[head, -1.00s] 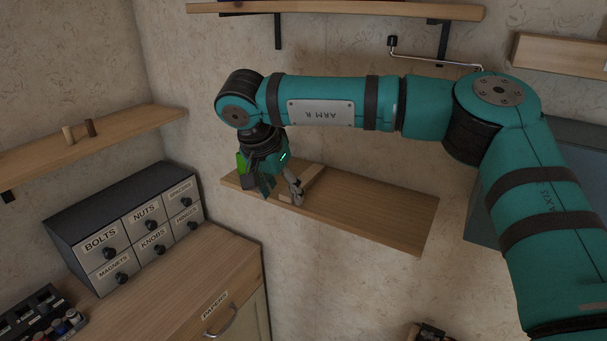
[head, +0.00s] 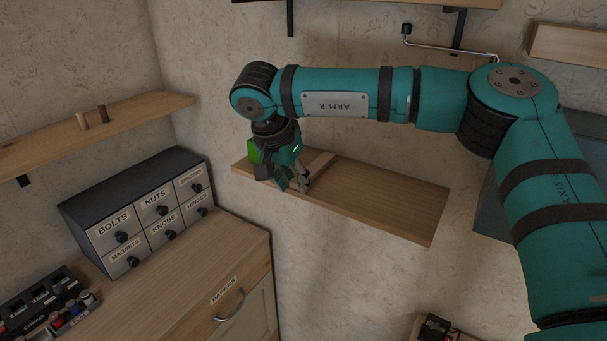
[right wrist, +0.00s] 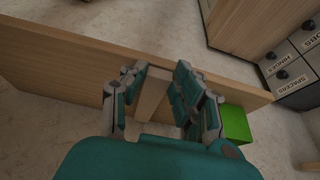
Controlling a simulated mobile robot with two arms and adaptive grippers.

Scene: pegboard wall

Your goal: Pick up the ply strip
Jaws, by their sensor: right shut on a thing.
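The ply strip (head: 322,163) is a pale narrow wooden piece lying across the wall shelf (head: 390,198), near its left end. My right gripper (head: 292,184) is at the strip's near end, over the shelf's front edge, and is shut on it. In the right wrist view the strip (right wrist: 152,98) lies between the two fingers of the right gripper (right wrist: 157,84). The fingers hide part of the strip. It looks still at shelf level; I cannot tell whether it touches the board. My left gripper is out of view.
A green block (head: 253,151) sits at the shelf's left end, close beside the gripper. The shelf's right part is bare. A labelled drawer unit (head: 140,215) stands on the cabinet at left. Another shelf (head: 400,2) is above my arm.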

